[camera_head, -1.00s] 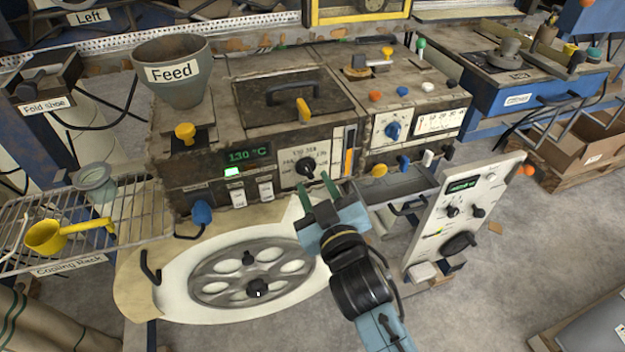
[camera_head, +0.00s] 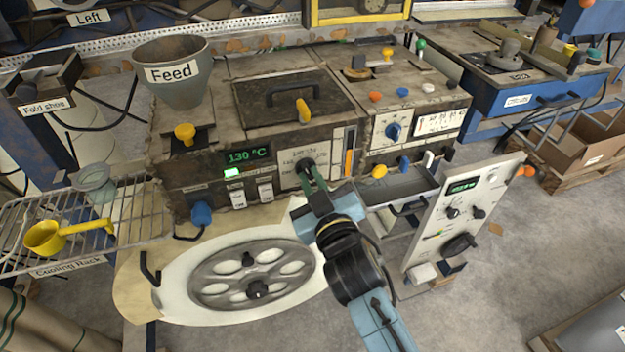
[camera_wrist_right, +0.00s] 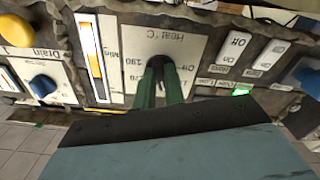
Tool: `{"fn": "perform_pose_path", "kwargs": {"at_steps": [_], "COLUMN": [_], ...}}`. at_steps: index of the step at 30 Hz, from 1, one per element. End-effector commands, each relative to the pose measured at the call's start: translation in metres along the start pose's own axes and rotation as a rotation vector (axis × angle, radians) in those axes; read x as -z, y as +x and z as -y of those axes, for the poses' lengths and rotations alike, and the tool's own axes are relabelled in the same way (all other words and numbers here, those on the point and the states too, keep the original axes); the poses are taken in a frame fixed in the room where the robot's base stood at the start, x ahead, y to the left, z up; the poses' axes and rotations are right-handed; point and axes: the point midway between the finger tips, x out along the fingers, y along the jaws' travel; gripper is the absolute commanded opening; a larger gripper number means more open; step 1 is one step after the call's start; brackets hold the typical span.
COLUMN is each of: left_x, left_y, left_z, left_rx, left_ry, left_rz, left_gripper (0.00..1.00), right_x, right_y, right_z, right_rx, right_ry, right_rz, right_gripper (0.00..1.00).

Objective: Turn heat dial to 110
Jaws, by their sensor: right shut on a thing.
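The black heat dial (camera_head: 305,166) sits on a white labelled plate on the front of the dirty machine. It also shows in the right wrist view (camera_wrist_right: 160,62), partly hidden by the fingers. The green display (camera_head: 248,156) reads 130 °C. My right gripper (camera_head: 314,178) has its green fingers at the dial, shut on it. In the right wrist view the fingers (camera_wrist_right: 160,82) reach up to the dial from below, under the "Heat °C" label. My left gripper is not in view.
A yellow-tipped lever (camera_head: 303,111) stands above the dial on the lid. A spoked wheel (camera_head: 252,274) lies below, left of my arm.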

Motion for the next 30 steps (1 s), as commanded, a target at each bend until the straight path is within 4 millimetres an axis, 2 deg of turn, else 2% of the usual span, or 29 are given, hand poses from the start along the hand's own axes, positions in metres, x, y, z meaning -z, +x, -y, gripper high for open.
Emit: {"fn": "perform_pose_path", "kwargs": {"at_steps": [8, 14, 23, 30], "left_x": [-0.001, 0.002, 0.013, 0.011], "left_y": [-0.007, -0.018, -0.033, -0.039], "left_z": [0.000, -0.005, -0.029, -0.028], "left_rx": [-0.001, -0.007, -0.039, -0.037], "left_ry": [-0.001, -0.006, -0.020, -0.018], "left_rz": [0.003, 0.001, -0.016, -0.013], "left_gripper": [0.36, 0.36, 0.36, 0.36], "right_x": [0.001, 0.002, 0.001, 0.001], "right_y": [0.000, 0.000, 0.000, 0.000], "right_z": [0.000, -0.001, -0.002, -0.002], "right_rx": [0.001, 0.002, 0.002, 0.001], "right_ry": [-0.075, -0.211, -0.450, -0.598], "right_rz": [0.001, 0.002, 0.001, 0.001], "right_gripper": [0.00, 0.00, 0.00, 0.00]}}
